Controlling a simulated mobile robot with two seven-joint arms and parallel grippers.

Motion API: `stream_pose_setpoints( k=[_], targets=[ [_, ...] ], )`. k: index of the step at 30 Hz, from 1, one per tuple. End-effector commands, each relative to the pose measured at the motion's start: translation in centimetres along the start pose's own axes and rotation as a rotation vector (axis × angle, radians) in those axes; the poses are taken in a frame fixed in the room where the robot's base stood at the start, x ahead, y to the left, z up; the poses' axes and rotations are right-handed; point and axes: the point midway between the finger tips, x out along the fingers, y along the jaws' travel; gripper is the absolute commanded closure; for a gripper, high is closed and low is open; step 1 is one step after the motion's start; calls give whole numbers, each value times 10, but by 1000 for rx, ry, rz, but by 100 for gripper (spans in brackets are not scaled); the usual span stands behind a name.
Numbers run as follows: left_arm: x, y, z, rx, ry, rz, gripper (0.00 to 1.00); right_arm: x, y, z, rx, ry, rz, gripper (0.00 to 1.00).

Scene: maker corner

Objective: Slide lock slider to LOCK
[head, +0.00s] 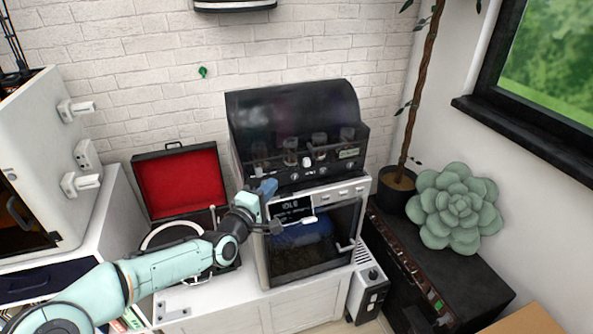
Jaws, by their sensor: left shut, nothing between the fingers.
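A white machine with a glass front (301,263) stands on the low white cabinet, with a dark display (292,210) reading IDLE at its upper left. I cannot pick out the lock slider with certainty; it is too small or hidden behind my arm. My left gripper (272,225) is at the upper left of the machine's front, close before the display. Its fingers are shut and empty. I cannot tell whether it touches the machine. A small white bar (301,220) shows just right of the gripper. My right gripper is not in view.
A black unit with a clear curved cover (295,115) sits on top of the machine. An open red-lined record player (180,182) stands left, partly behind my arm. A white cabinet (45,165) is far left. A dark chest (445,255) with plants is right.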

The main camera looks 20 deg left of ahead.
Motion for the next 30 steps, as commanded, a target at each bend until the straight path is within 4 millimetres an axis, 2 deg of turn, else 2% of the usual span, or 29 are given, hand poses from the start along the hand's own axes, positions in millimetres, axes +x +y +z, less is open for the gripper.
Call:
stream_pose_setpoints(
  k=[6, 11, 12, 18, 30],
  targets=[
    [45, 2, 2, -5, -3, 3, 100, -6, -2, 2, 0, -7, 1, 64],
    [75, 2, 2, -3, -3, 1, 100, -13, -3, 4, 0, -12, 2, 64],
    [80, 2, 8, -2, -5, 2, 100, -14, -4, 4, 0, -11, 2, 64],
    [95, 2, 24, 0, -3, 1, 100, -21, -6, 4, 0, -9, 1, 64],
    [100, 0, 28, 0, 1, 0, 100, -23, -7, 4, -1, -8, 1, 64]
  ],
)
